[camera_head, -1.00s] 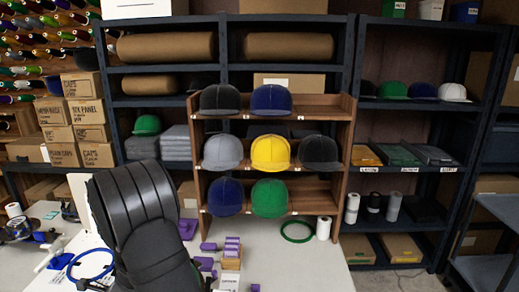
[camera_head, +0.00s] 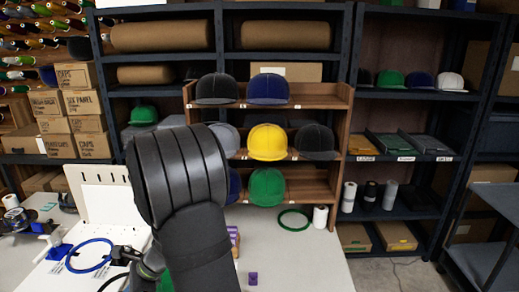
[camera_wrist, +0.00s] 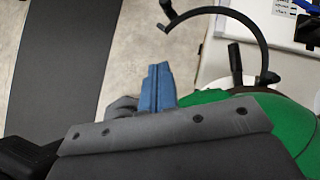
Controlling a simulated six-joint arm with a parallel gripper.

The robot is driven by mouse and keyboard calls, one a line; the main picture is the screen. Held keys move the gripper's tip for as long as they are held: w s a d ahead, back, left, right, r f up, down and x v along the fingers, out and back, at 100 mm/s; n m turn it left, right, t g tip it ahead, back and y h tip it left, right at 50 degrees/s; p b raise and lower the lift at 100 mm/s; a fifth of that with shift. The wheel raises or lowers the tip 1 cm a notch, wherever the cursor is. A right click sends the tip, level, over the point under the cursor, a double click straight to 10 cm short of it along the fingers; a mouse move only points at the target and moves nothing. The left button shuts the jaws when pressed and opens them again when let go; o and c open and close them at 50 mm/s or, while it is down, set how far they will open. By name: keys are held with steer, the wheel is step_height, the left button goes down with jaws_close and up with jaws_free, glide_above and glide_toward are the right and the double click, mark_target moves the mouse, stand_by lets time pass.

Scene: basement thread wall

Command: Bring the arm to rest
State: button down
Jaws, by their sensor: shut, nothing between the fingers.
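In the wrist view, my gripper (camera_wrist: 156,86) shows its two blue fingers pressed together, with nothing between them. Bare grey floor shows beyond the fingertips. A rounded green thing (camera_wrist: 287,122), possibly a cap, lies right of the fingers; I cannot tell whether they touch. In the head view, my dark arm stands in front of the wooden cap rack and hides my gripper. A small green patch (camera_head: 165,281) shows beside the arm low in the picture.
The wooden rack (camera_head: 341,150) holds several caps, including a yellow cap (camera_head: 267,142) and a green cap (camera_head: 266,187). A dark curved holder (camera_wrist: 262,40) stands near my fingers.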

steer(key=s+a+f, duration=0.1)
steer(key=a+f, duration=0.1)
steer(key=a, duration=0.1)
steer(key=s+a+f, duration=0.1)
steer(key=a+f, duration=0.1)
steer(key=a, duration=0.2)
steer(key=a+f, duration=0.2)
steer(key=a, duration=0.1)
steer(key=shift+s+a, duration=0.35)
steer(key=shift+s, duration=0.05)
steer(key=d+n+g+h, duration=0.2)
steer(key=d+n, duration=0.1)
steer(key=d, duration=0.5)
steer(key=d+f+v, duration=0.1)
steer(key=v, duration=1)
steer(key=shift+w+d+r, duration=0.15)
steer(key=shift+w+d, duration=0.25)
steer(key=shift+d, duration=0.1)
steer(key=shift+a, duration=0.1)
steer(key=s+a+f+m+t+y, duration=0.1)
steer(key=s+a+f, duration=0.2)
steer(key=a, duration=0.3)
steer(key=s+a+f+m+t, duration=0.1)
steer(key=s+a+f, duration=0.2)
steer(key=a+f, duration=0.2)
steer(key=shift+a+m+y, duration=0.4)
steer(key=shift+a, duration=0.55)
